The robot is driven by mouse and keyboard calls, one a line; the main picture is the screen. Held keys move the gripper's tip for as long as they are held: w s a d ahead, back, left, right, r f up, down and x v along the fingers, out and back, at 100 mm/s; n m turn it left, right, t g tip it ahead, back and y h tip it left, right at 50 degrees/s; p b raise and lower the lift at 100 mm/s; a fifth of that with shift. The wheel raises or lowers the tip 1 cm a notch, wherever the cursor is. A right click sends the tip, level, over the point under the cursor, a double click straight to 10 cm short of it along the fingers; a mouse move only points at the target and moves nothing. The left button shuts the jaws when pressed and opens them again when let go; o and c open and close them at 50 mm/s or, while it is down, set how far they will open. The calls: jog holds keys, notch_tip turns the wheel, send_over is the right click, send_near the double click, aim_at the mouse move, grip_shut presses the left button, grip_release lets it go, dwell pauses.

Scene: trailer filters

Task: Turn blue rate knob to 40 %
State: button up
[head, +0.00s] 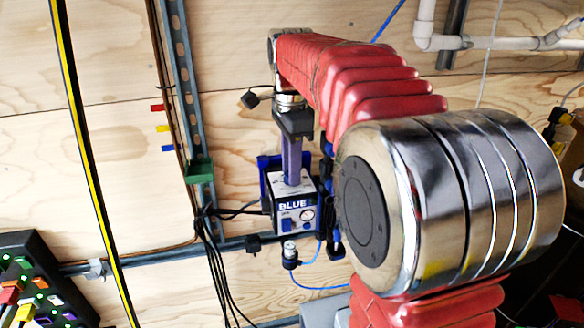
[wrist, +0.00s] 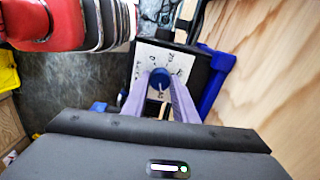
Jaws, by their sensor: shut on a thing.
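The blue rate knob (wrist: 159,78) stands on the white dial plate (wrist: 146,54) of the pump box. Its pale pointer line points toward the bottom of the wrist view, to a small mark too blurred to read surely. My gripper (wrist: 159,86) has its purple fingers on either side of the knob, shut on it. In the head view my gripper (head: 292,178) reaches down onto the top of the box marked BLUE (head: 284,212); there the fingers hide the knob.
Black cables (head: 215,255) hang left of the box, and blue tubing (head: 318,287) loops below it. A metal rail (head: 178,70) and a yellow-black strip (head: 82,130) run along the plywood wall. A panel with colored plugs (head: 38,280) is at lower left.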

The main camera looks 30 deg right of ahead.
jog(key=shift+n, duration=1.7)
jog(key=o, duration=1)
jog(key=shift+o, duration=0.2)
jog(key=shift+r, duration=0.1)
notch_tip(320, 180, up, 14)
jog(key=shift+f, duration=0.25)
